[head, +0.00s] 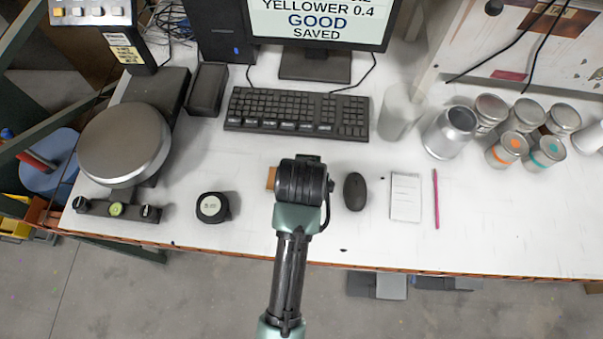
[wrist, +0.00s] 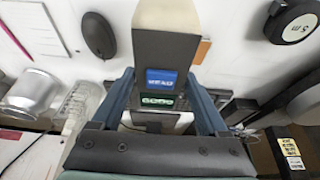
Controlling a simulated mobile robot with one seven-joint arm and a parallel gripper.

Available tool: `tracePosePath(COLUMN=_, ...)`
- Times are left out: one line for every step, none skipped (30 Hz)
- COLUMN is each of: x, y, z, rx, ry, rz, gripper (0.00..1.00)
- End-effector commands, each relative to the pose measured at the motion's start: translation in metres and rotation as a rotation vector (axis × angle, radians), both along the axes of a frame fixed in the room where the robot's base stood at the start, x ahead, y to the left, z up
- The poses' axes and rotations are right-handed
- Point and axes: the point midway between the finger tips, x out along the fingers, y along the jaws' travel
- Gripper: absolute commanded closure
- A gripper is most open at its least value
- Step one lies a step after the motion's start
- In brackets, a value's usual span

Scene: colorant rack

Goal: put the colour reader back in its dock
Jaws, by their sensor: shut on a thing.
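The colour reader (wrist: 160,52) is a dark block with a pale end, a blue READ panel and a green GOOD panel. In the wrist view it sits between the two fingers of my gripper (wrist: 160,92), which is shut on it. In the head view my gripper (head: 302,182) is over the front middle of the table, left of the mouse, and hides the reader. A black open-topped holder (head: 206,88), possibly the dock, stands at the back left beside the round scale. I cannot tell the reader's height above the table.
A keyboard (head: 297,112) and monitor (head: 318,28) stand behind. A tape measure (head: 212,207) lies left, a mouse (head: 355,191) and notepad (head: 405,197) right. A tan pad (head: 271,178) lies beside my gripper. Several cans (head: 510,146) stand at right. The scale (head: 125,146) stands left.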

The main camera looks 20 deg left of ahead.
Motion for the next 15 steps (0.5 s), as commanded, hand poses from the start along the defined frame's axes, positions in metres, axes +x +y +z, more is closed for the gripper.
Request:
tracePosePath(x=0.001, y=0.000, z=-0.005, rx=0.000, ry=-0.003, rz=-0.001, gripper=1.00)
tracePosePath(x=0.000, y=-0.001, z=-0.008, rx=0.000, ry=-0.003, rz=-0.001, gripper=1.00)
tracePosePath(x=0.001, y=0.000, z=-0.011, rx=0.001, ry=-0.004, rz=-0.001, gripper=1.00)
tracePosePath(x=0.001, y=0.000, z=-0.013, rx=0.001, ry=-0.006, rz=-0.001, gripper=1.00)
tracePosePath(x=0.001, y=0.000, z=-0.015, rx=0.001, ry=-0.005, rz=-0.001, gripper=1.00)
tracePosePath(x=0.001, y=-0.001, z=-0.019, rx=0.001, ry=-0.004, rz=-0.001, gripper=1.00)
tracePosePath(x=0.001, y=0.000, z=-0.022, rx=0.001, ry=-0.005, rz=-0.002, gripper=1.00)
tracePosePath(x=0.001, y=-0.001, z=-0.027, rx=0.001, ry=-0.003, rz=-0.002, gripper=1.00)
tracePosePath(x=0.000, y=-0.001, z=-0.033, rx=0.001, ry=-0.003, rz=-0.002, gripper=1.00)
tracePosePath(x=0.001, y=-0.001, z=-0.037, rx=0.001, ry=-0.003, rz=-0.002, gripper=1.00)
tracePosePath(x=0.001, y=-0.001, z=-0.041, rx=0.001, ry=-0.003, rz=-0.002, gripper=1.00)
tracePosePath(x=0.001, y=-0.001, z=-0.046, rx=0.001, ry=-0.004, rz=-0.002, gripper=1.00)
tracePosePath(x=0.001, y=-0.001, z=-0.049, rx=0.001, ry=-0.004, rz=-0.002, gripper=1.00)
tracePosePath(x=0.001, y=-0.001, z=-0.052, rx=0.001, ry=-0.005, rz=-0.002, gripper=1.00)
tracePosePath(x=0.001, y=-0.001, z=-0.055, rx=0.002, ry=-0.006, rz=-0.002, gripper=1.00)
